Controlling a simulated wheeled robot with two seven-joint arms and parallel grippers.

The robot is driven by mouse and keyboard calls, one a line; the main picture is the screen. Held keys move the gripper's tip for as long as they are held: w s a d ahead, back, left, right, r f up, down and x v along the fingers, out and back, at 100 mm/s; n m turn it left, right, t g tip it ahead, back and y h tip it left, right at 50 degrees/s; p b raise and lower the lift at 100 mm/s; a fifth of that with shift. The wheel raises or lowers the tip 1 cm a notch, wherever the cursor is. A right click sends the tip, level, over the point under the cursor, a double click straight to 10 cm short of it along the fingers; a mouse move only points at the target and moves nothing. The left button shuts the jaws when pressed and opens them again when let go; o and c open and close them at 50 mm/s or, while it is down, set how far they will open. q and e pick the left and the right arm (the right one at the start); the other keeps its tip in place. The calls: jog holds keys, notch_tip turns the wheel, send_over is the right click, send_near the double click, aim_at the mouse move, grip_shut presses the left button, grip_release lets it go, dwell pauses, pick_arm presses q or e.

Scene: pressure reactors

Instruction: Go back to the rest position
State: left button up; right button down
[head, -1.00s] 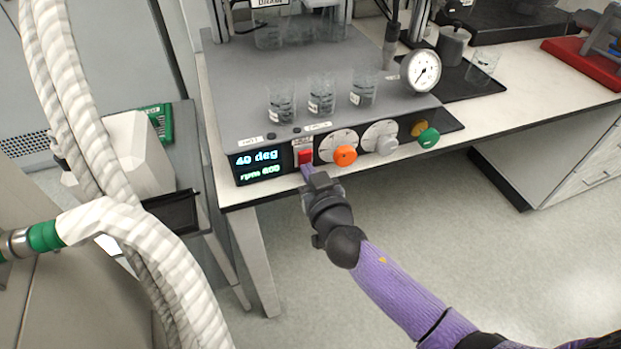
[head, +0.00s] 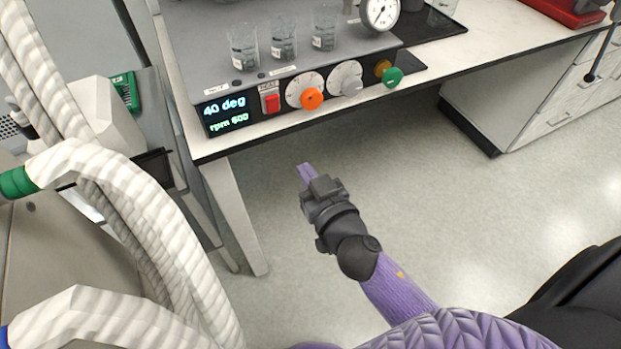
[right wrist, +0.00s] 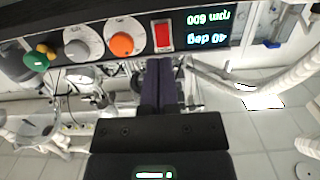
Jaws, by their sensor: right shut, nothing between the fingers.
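My right gripper (head: 305,170) is shut and empty. In the head view it hangs in free air in front of and below the bench edge, apart from the control panel. In the right wrist view its shut fingers (right wrist: 160,85) point toward the panel, which appears upside down. The panel has a lit display (head: 225,113) reading 40 deg and rpm 600, a red switch (head: 271,103), an orange knob (head: 311,98), a grey knob (head: 351,86) and a green knob (head: 393,77). My left gripper is not in view.
Several glass beakers (head: 284,40) and a round gauge (head: 381,12) stand above the panel. Thick white wrapped hoses (head: 150,215) run down the left side. A bench leg (head: 235,215) stands left of my gripper. The floor (head: 420,180) to the right is clear.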

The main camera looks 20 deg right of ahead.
jog(key=shift+s, duration=0.5)
jog(key=shift+f, duration=0.1)
jog(key=s+d+f+g, duration=0.1)
jog(key=s+f+g, duration=0.25)
jog(key=f, duration=0.45)
jog(key=s+d+f+n+g, duration=0.1)
jog(key=s+f+g, duration=0.1)
jog(key=s+f, duration=0.35)
jog(key=s+d+f+g, duration=0.1)
jog(key=s+f+g, duration=0.1)
jog(key=f, duration=0.7)
jog(key=s+d+f+g, duration=0.1)
jog(key=s+f+g, duration=0.2)
jog(key=s, duration=0.6)
jog(key=s+d+f+n+g+h, duration=0.1)
jog(key=s+f+g, duration=0.2)
jog(key=s, duration=0.6)
jog(key=s+d+f+g, duration=0.2)
jog(key=s+f+g, duration=0.2)
jog(key=s, duration=0.5)
notch_tip(320, 180, down, 2)
jog(key=shift+s, duration=0.25)
jog(key=shift+d, duration=0.1)
